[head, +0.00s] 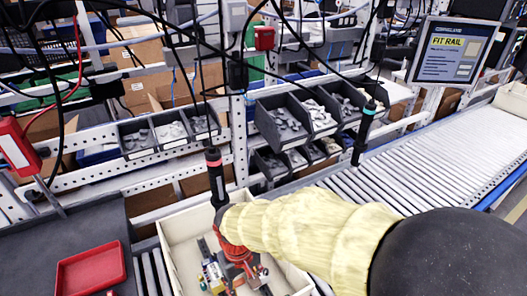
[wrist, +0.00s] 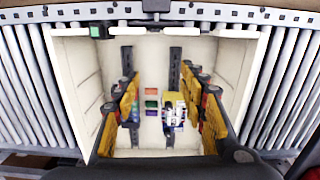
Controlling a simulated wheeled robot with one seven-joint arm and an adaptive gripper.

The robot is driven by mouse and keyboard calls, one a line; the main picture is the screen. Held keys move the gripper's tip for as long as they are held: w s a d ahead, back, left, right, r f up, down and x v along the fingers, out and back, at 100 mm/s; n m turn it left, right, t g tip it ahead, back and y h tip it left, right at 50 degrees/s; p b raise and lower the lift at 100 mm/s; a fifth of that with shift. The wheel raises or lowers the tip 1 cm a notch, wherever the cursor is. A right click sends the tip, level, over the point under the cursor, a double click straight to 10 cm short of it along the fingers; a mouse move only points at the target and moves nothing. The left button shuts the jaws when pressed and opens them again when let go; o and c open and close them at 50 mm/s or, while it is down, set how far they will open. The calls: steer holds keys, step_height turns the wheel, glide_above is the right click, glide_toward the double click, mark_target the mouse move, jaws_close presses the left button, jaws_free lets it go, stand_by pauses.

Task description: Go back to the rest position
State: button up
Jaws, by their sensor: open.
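My gripper (head: 240,268) is over the cream tote (head: 172,236), with my arm in a pale yellow sleeve reaching in from the lower right. In the wrist view its yellow-padded fingers (wrist: 163,88) stand wide apart with nothing gripped between them. The tote (wrist: 76,85) lies below them, holding two dark rails (wrist: 174,70), a few small coloured blocks (wrist: 151,103) and a yellow-and-white part (wrist: 174,112). A black screwdriver with a red ring (head: 216,178) hangs just behind my wrist; its lower end is hidden.
A second screwdriver with a teal ring (head: 364,132) hangs above the roller conveyor (head: 440,150) at right. Grey part bins (head: 283,120) line the rack behind. A red tray (head: 90,270) lies on the dark bench at left. A screen (head: 455,52) reads "FIT RAIL".

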steer(key=s+d+r+m+t+b, duration=0.2)
steer(key=d+r, duration=0.6)
steer(key=d, duration=0.4)
steer(key=s+d+r+m+t+b, duration=0.1)
steer(key=s+d+r+m+t, duration=0.3)
steer(key=d+r, duration=0.4)
steer(key=d, duration=0.4)
steer(key=shift+s+d+r+b, duration=0.15)
steer(key=shift+s+r+b, duration=0.1)
steer(key=shift+s+b, duration=0.15)
